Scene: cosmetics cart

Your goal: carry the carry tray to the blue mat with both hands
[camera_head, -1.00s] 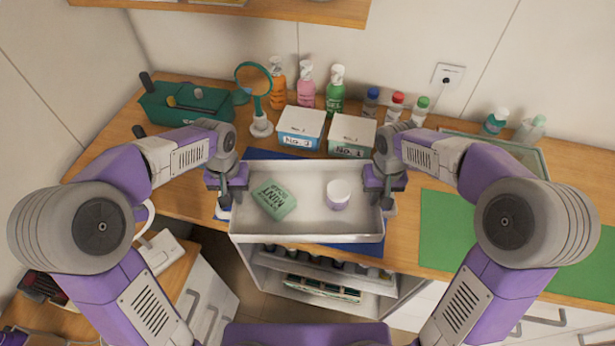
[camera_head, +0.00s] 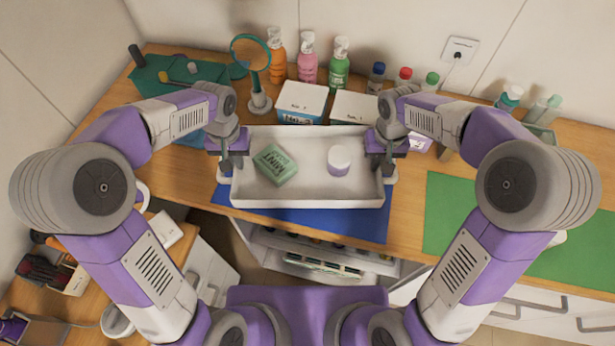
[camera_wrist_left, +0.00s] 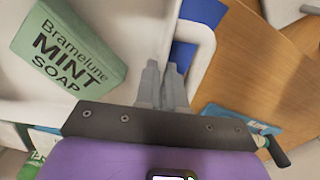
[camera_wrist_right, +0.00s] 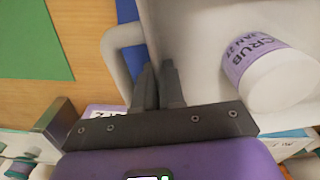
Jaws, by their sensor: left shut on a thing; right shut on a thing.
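The white carry tray (camera_head: 310,201) is level between my two grippers. It holds a green mint soap box (camera_head: 275,165) and a white jar with a lilac label (camera_head: 339,160). My left gripper (camera_head: 229,163) is shut on the tray's left handle (camera_wrist_left: 205,50). My right gripper (camera_head: 384,163) is shut on its right handle (camera_wrist_right: 112,50). The blue mat (camera_head: 320,225) shows in front of the tray and the tray covers much of it. I cannot tell whether the tray touches the mat or hangs above it.
Two labelled boxes (camera_head: 302,98) stand close behind the tray. A round mirror (camera_head: 257,100) and several bottles (camera_head: 340,65) stand further back. A green mat (camera_head: 465,215) lies to the right. Below the counter's front edge is a cart shelf (camera_head: 310,262).

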